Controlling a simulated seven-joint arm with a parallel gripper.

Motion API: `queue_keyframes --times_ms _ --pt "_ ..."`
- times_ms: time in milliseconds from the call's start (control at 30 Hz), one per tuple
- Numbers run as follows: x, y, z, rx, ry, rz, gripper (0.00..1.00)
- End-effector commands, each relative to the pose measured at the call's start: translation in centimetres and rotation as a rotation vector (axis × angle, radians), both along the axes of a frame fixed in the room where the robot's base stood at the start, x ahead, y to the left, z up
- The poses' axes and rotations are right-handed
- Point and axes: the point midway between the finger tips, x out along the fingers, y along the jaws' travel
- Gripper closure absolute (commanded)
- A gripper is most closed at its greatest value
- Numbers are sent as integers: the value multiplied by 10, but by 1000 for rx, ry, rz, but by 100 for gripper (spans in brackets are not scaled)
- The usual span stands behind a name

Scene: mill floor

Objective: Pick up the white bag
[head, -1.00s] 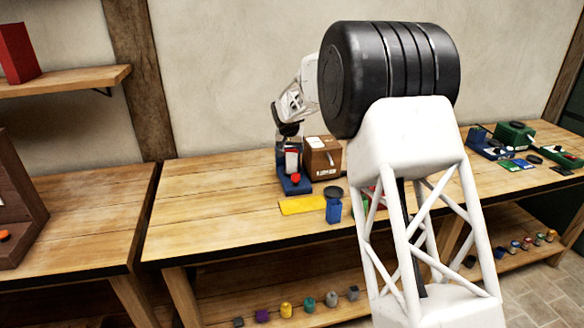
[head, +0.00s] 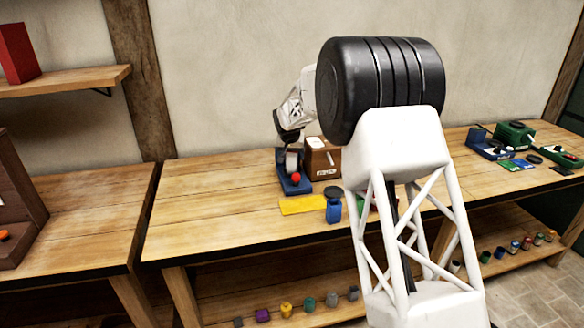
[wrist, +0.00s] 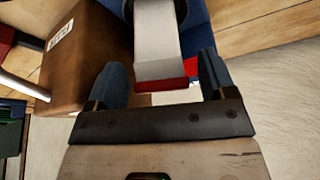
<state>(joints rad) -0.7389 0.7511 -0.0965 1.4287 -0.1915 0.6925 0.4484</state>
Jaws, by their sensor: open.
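In the wrist view a flat white piece (wrist: 157,45) with a red lower edge hangs from a round part of the blue stand. It lies between the two fingers of my gripper (wrist: 160,64), which are apart, with room on each side. I cannot tell whether this piece is the white bag; no other clear white bag shows. In the head view my gripper (head: 289,142) is small and dark, just above the blue stand (head: 295,186), which has a red knob (head: 296,178). My own arm hides part of the bench.
A brown box (head: 323,158) stands close to the right of the blue stand. A yellow sheet (head: 302,205) and a blue jar (head: 334,211) lie in front. Several small coloured containers, one yellow (head: 286,309), stand on the lower shelf. The bench's left part is clear.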

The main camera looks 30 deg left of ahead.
Motion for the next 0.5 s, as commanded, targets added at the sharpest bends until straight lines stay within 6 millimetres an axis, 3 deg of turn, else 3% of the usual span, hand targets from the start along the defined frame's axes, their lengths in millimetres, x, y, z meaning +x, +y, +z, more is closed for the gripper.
queue_keyframes --times_ms 233,500 --pt "8 3 -21 -1 1 0 23" --pt "11 4 -27 0 0 0 23"
